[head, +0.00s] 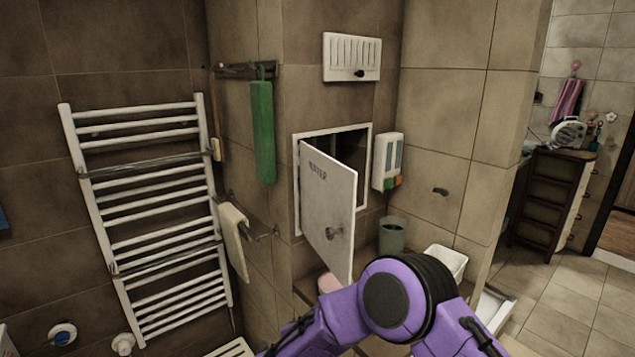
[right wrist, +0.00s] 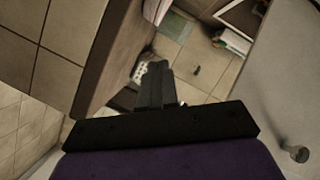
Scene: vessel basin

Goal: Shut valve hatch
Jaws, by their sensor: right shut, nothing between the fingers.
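The white valve hatch door (head: 328,205) stands open in the head view, swung out from its white wall frame (head: 368,150) and attached along the left side. Dark lettering shows near its top and a small round knob (head: 334,232) lower down. The opening behind it is dark. In the right wrist view a pale panel (right wrist: 275,75) with a knob (right wrist: 298,153), apparently the hatch door, is at the right. My right gripper (right wrist: 155,70) is shut and empty, with the panel to its right; no contact shows. My left gripper is not in view.
A soap dispenser (head: 387,162) hangs right of the hatch, above a grey-green bin (head: 392,235) and a white basket (head: 445,261). A green towel (head: 262,130) and a towel rail (head: 262,234) are left of it. A white radiator (head: 150,215) is further left.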

